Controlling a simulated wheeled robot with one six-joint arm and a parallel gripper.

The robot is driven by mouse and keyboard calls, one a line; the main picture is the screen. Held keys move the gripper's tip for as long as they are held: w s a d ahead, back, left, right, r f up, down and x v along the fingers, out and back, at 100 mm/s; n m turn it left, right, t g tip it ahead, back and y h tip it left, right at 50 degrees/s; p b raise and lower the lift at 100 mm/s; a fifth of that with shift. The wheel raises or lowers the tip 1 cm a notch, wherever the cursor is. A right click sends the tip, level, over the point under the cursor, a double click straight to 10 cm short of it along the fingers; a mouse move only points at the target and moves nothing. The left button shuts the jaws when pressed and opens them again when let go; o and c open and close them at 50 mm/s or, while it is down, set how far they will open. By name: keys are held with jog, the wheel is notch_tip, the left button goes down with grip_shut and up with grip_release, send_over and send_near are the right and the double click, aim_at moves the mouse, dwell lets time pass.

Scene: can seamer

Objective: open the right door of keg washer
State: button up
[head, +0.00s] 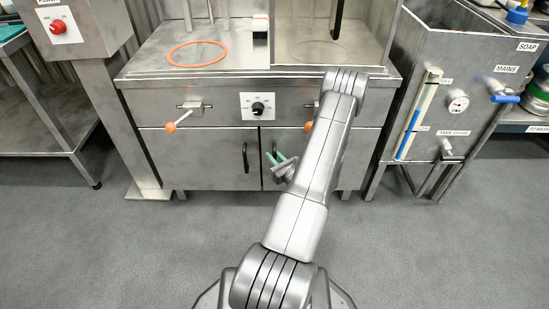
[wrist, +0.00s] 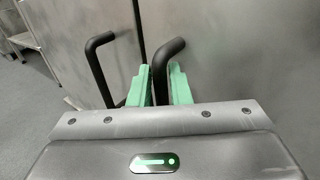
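The keg washer is the steel cabinet (head: 205,150) ahead, with two lower doors that both look closed. The right door (head: 318,178) is partly covered by my arm. Its black bar handle (wrist: 161,78) stands between the two green fingers of my gripper (wrist: 160,86) in the wrist view, with a finger close against each side. My gripper (head: 275,158) looks shut on this handle, which is mostly hidden in the head view. The left door's black handle (head: 246,157) is just to the left, and it also shows in the wrist view (wrist: 98,68), outside the fingers.
Orange-knobbed levers and a dial (head: 258,106) sit above the doors. A steel tank (head: 440,90) with pipes and a gauge stands at right. A post with a red switch (head: 58,26) and a steel table (head: 45,120) are at left. The grey floor (head: 130,240) in front is clear.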

jog(key=shift+c, duration=0.3)
grip_shut()
